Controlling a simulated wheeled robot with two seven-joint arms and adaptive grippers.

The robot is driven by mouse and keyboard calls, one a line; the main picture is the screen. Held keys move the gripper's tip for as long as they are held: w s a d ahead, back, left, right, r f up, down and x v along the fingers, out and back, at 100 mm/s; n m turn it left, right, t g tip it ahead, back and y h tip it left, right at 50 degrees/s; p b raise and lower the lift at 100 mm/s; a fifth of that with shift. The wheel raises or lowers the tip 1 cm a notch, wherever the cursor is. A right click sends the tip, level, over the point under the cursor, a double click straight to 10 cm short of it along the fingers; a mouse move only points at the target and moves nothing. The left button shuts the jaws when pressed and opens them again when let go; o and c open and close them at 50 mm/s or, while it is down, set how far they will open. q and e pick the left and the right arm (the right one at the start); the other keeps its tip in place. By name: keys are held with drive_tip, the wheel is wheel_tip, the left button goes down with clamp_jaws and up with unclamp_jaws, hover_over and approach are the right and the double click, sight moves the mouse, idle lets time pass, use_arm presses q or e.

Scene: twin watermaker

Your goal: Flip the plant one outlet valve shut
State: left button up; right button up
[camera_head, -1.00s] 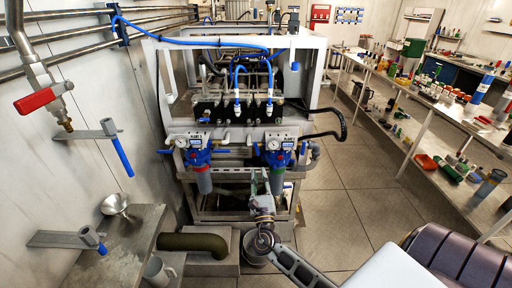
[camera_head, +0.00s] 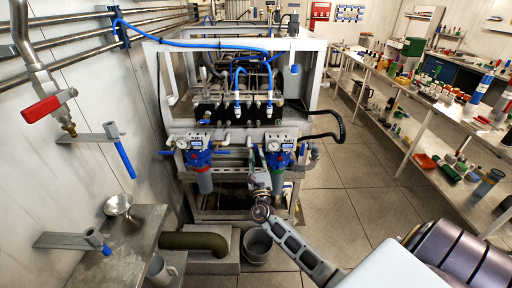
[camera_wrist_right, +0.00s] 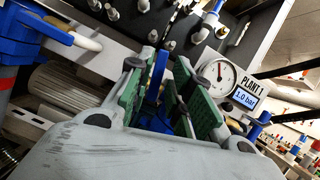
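The PLANT 1 unit has a blue-topped filter housing (camera_head: 279,158) on the right of the frame's front in the head view. Its round gauge (camera_wrist_right: 219,74) and PLANT 1 display (camera_wrist_right: 246,98), reading 1.0 bar, show in the wrist view. A blue valve lever (camera_wrist_right: 157,72) stands upright just left of this gauge. My right gripper (camera_wrist_right: 160,88) is open, with its green-padded fingers on either side of that lever; firm contact does not show. In the head view the right gripper (camera_head: 253,158) is left of the PLANT 1 housing, mostly hiding the lever. My left gripper is not in view.
A second filter housing (camera_head: 197,157) stands to the left. Another blue handle (camera_wrist_right: 45,29) is at the wrist view's upper left. A black hose (camera_head: 330,124) loops at the right of the white frame. A bucket (camera_head: 257,246) stands below my arm. Open floor lies right.

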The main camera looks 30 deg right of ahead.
sight(256, 149)
drive_tip(key=shift+p+x, duration=0.4)
drive_tip(key=shift+x, duration=1.9)
clamp_jaws()
